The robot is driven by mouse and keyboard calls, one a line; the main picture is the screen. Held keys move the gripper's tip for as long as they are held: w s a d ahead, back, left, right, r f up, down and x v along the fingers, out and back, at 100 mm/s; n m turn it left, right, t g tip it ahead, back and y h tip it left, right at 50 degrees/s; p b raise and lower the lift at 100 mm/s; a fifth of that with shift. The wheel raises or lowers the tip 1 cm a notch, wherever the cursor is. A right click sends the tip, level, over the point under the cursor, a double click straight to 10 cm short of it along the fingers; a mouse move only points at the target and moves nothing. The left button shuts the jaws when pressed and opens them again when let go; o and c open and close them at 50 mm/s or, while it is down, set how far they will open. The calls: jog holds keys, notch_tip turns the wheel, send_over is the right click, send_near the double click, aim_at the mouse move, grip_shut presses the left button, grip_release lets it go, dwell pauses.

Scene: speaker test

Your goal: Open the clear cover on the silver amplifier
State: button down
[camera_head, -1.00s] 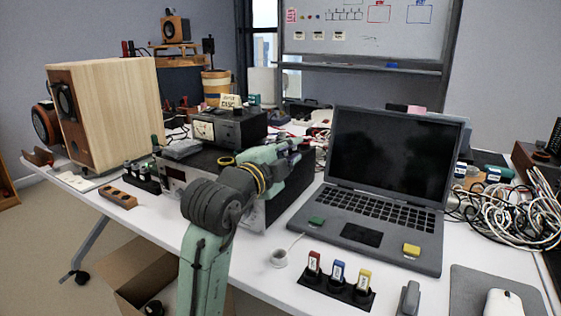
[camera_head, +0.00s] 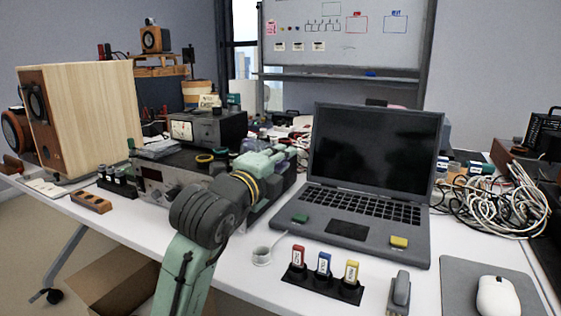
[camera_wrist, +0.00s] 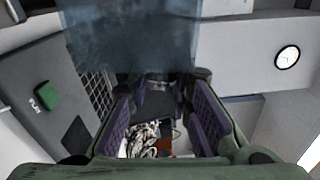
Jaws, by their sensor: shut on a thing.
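The silver amplifier (camera_head: 153,187) stands on the table left of the laptop, with a silver front and dark top. My arm hides its right part. My gripper (camera_head: 284,158) is over the amplifier's right rear side, its tips small and partly hidden in the head view. In the wrist view my gripper (camera_wrist: 158,84) has purple-padded fingers, with a gap between them nearer the camera. A bluish see-through panel, apparently the clear cover (camera_wrist: 130,35), stands up at the fingertips. The fingers appear shut on its edge, though the contact is dark. I cannot make out the cover in the head view.
The open laptop (camera_head: 372,150) stands close right of my gripper. A black meter unit (camera_head: 225,128) sits behind the amplifier, and a wooden speaker (camera_head: 95,115) stands at left. Red, blue and yellow labelled pieces stand in a black holder (camera_head: 318,287) in front. Cables (camera_head: 495,205) lie at right.

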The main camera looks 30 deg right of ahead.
jog(key=c, duration=1.5)
grip_release()
jog(key=shift+a, duration=0.1)
jog(key=v, duration=1.2)
